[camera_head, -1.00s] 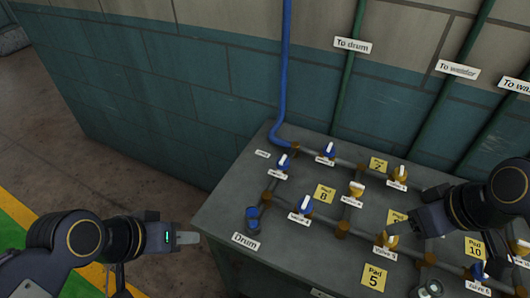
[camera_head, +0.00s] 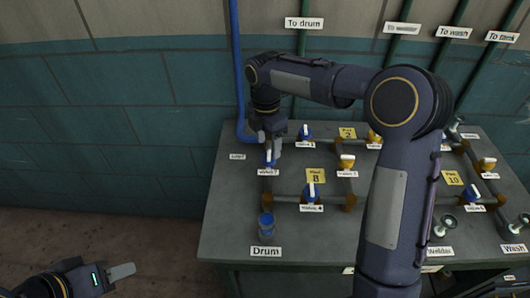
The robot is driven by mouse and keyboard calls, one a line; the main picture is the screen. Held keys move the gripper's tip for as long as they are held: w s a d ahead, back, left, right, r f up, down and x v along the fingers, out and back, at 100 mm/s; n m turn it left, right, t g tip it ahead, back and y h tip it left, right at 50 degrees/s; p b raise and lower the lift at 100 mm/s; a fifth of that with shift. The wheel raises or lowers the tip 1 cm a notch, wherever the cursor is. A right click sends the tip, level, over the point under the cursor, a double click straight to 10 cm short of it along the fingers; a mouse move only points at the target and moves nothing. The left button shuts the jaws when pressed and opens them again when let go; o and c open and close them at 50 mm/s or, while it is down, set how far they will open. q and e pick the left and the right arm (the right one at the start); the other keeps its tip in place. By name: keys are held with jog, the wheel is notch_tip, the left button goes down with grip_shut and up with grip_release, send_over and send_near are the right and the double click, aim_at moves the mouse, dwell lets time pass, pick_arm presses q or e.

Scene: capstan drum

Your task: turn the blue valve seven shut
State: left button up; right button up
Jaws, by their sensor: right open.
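Valve seven (camera_head: 268,161) is a blue valve with a white handle, above its small label at the left of the grey table. My right arm reaches across the table from the front right. Its gripper (camera_head: 274,146) is open and points down right at valve seven. The fingertips overlap the top of the handle, and I cannot tell whether they touch it or stand around it. My left gripper (camera_head: 122,271) is low at the left, off the table and empty. I cannot tell its opening.
Another blue valve (camera_head: 305,133) stands close on the right. A blue valve (camera_head: 311,193) and the blue drum outlet (camera_head: 267,224) are nearer the front. A blue pipe (camera_head: 239,70) rises behind. My right arm hides the table's middle. The floor at left is clear.

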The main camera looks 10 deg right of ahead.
aim_at(268, 154)
jog(key=shift+s+f, duration=0.15)
jog(key=shift+f, duration=1.95)
jog(key=c, duration=1)
